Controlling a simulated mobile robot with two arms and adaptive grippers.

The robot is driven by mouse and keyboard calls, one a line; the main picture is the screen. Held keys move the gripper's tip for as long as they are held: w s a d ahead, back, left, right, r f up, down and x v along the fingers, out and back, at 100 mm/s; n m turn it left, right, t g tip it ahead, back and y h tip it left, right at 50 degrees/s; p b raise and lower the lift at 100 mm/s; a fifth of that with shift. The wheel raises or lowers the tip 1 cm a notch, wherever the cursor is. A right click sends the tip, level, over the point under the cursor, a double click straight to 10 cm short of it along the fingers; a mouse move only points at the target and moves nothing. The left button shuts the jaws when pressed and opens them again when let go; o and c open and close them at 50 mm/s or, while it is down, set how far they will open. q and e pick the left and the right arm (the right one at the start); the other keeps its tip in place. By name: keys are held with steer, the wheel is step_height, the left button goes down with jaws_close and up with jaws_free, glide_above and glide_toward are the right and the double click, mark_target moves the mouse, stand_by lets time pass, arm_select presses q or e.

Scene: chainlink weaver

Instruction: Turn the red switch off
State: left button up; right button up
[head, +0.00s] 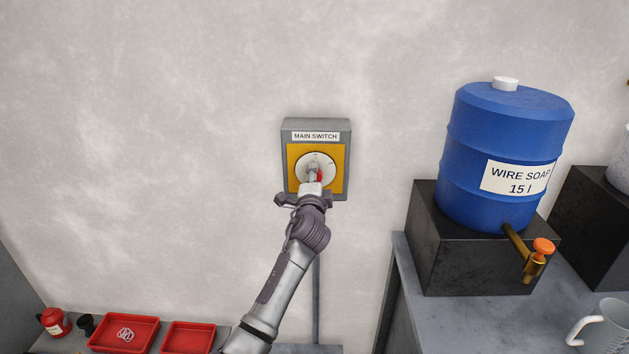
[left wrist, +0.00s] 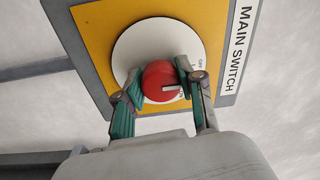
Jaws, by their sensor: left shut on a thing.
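The red switch (left wrist: 161,82) is a round red knob with a pale pointer mark, set on a white dial. The dial (head: 307,161) sits on the yellow face of a grey box labelled "MAIN SWITCH" (head: 316,125) on the wall. My left gripper (left wrist: 160,84) has a finger on each side of the knob and is shut on it. In the left wrist view the pointer mark lies to the right, near small dial lettering; "OFF" shows higher on the dial. In the head view my left gripper (head: 314,174) hides most of the knob. My right gripper is not in view.
A blue barrel (head: 500,130) labelled "WIRE SOAP 15 l" stands on a black block (head: 455,255) at the right, with an orange-handled tap (head: 541,248). Red trays (head: 125,347) lie at the lower left. A jug (head: 603,330) stands at the lower right. The wall around the box is clear.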

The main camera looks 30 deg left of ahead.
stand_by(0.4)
arm_select(q)
steer(key=o, duration=1.2)
steer(key=shift+c, duration=0.2)
steer(key=v, duration=1.2)
